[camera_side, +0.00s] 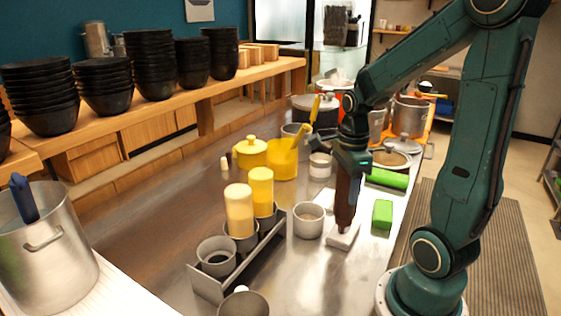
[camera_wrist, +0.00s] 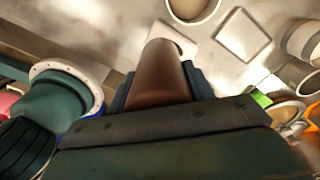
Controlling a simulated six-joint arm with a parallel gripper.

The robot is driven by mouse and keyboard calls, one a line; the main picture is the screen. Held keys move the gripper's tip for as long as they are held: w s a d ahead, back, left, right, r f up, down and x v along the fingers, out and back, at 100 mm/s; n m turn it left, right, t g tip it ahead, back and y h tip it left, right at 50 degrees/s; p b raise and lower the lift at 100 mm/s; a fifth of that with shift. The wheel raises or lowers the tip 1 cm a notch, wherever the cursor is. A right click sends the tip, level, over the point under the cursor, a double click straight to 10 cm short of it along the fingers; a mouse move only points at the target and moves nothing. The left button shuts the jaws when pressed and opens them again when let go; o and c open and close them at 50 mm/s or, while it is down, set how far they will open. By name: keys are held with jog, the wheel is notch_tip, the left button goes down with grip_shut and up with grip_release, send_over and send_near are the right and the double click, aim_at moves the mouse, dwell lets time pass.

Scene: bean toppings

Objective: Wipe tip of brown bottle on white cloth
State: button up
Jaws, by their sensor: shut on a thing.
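My gripper (camera_side: 352,166) is shut on the brown bottle (camera_side: 346,200) and holds it tip down in the side view. The bottle's lower end is at the white cloth (camera_side: 342,238), a small folded block on the steel counter. It looks like they touch, but the exact contact is hard to tell. In the wrist view the brown bottle (camera_wrist: 160,75) runs away from my gripper (camera_wrist: 158,88), between its dark fingers. The white cloth (camera_wrist: 177,38) shows beyond the bottle's far end, which hides part of it.
A grey cup (camera_side: 308,221) stands just left of the cloth. A green block (camera_side: 382,214) lies to its right. A metal rack (camera_side: 207,284) with cups and two yellow bottles is at front left. A yellow jug (camera_side: 284,160) and pots stand farther back.

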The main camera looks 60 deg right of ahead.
jog(key=shift+r, duration=2.95)
